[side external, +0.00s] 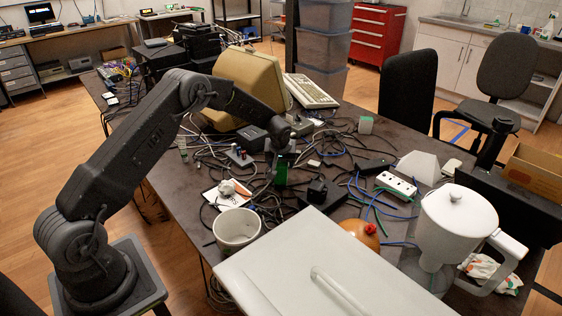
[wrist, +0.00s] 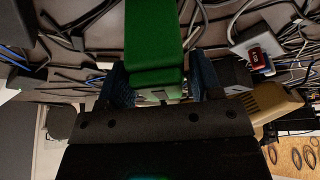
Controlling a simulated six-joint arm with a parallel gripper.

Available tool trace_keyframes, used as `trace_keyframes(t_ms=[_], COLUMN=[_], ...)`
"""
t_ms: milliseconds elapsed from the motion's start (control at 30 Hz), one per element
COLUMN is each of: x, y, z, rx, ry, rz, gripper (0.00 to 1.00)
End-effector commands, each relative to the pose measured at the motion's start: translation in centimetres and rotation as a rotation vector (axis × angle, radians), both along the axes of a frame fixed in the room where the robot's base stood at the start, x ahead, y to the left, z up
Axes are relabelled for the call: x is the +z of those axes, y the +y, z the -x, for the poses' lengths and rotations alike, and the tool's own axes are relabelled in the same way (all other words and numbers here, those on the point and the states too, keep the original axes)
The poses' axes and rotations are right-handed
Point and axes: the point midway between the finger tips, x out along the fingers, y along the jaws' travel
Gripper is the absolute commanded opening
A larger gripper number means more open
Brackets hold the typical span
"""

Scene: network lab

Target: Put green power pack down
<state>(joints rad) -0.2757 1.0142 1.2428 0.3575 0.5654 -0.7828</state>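The green power pack (wrist: 153,40) is a long green block in the wrist view, reaching up out of the picture from between the two fingers. My gripper (wrist: 162,88) is shut on its near end, with a dark blue finger on each side. In the side external view my gripper (side external: 281,160) points down over the cable-strewn table, and the green power pack (side external: 281,174) shows as a small green patch below it. I cannot tell whether its lower end touches the table or the cables.
Tangled cables cover the table (side external: 185,185) around my gripper. A black box (side external: 322,193), a white power strip (side external: 396,184), a white bucket (side external: 237,228) and a switch box (side external: 240,157) stand nearby. A beige monitor (side external: 250,82) is behind. A white jug (side external: 455,225) stands at right.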

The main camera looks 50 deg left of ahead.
Motion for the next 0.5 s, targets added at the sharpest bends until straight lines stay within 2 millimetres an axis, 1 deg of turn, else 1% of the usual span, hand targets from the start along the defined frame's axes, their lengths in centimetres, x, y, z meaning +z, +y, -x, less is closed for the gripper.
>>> trace_keyframes(t_ms=[33,100,133,367,467,500], x=[0.0,0.0,0.0,0.1,0.7,1.2], y=[0.0,0.0,0.0,0.0,-0.1,-0.2], z=[0.0,0.0,0.0,0.0,0.1,0.2], rx=[0.0,0.0,0.0,0.0,0.0,0.0], ry=[0.0,0.0,0.0,0.0,0.0,-0.001], rz=[0.0,0.0,0.0,0.0,0.0,0.0], gripper=[0.64,0.7,0.72,0.72,0.72,0.72])
